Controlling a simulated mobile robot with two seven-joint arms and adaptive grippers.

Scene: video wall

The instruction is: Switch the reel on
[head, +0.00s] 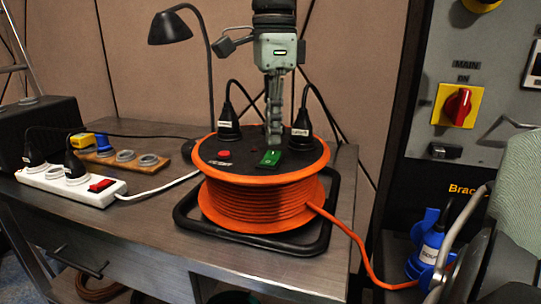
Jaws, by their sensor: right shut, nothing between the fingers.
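An orange cable reel (255,207) stands on the desk on a black frame, its black top facing up. A green rocker switch (270,158) sits on the top near its front, and a round red button (224,154) is to its left. My right gripper (274,140) points straight down, shut and empty, with its fingertips just above or behind the green switch. I cannot tell whether they touch it. Which way the rocker is tipped is not clear.
Two black plugs (229,126) (300,134) stand in the reel's top on either side of my fingers. A black lamp (172,27) stands behind. A white power strip (70,183) with a red switch lies at left. A panel with a red knob (457,106) is at right.

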